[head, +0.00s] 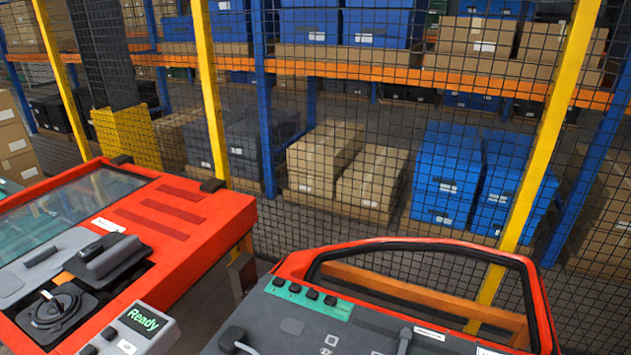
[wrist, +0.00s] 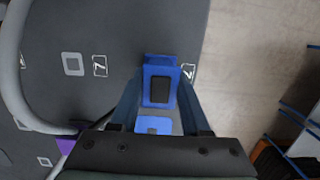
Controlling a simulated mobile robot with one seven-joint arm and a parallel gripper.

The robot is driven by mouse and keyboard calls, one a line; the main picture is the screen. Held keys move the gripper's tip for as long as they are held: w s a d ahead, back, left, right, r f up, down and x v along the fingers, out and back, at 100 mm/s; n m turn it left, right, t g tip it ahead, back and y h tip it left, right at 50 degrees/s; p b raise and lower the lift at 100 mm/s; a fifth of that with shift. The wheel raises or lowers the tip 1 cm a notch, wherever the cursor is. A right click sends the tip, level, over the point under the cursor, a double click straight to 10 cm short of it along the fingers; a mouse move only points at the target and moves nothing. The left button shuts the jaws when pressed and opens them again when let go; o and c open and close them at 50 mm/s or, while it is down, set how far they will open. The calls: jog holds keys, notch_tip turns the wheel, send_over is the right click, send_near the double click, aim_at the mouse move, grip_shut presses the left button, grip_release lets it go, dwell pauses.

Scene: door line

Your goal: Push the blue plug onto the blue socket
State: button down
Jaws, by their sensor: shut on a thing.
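In the wrist view, my gripper (wrist: 161,82) is shut on the blue plug (wrist: 158,70), a blue block with a dark rectangular face between the two fingers. The plug is over the dark grey panel (wrist: 110,30); I cannot tell whether it touches it. A blue square with a pale centre (wrist: 152,125) shows between the fingers, just below the plug in the picture. It may be the blue socket or its mark; the gripper body partly hides it. The head view shows neither my gripper nor the plug.
A grey cable (wrist: 12,85) curves at the left of the wrist view, near a purple part (wrist: 66,146). In the head view, a red-framed door panel (head: 420,245) stands right of a red console (head: 190,230) with a "Ready" display. Behind are a mesh fence with yellow posts (head: 211,100) and shelves.

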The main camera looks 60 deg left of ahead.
jog(key=shift+r+p, duration=0.4)
jog(key=shift+p, duration=0.1)
dwell(0.3)
jog(key=c, duration=1)
grip_release()
grip_shut()
notch_tip(320, 180, up, 7)
jog(key=p, duration=0.7)
jog(key=shift+p, duration=0.3)
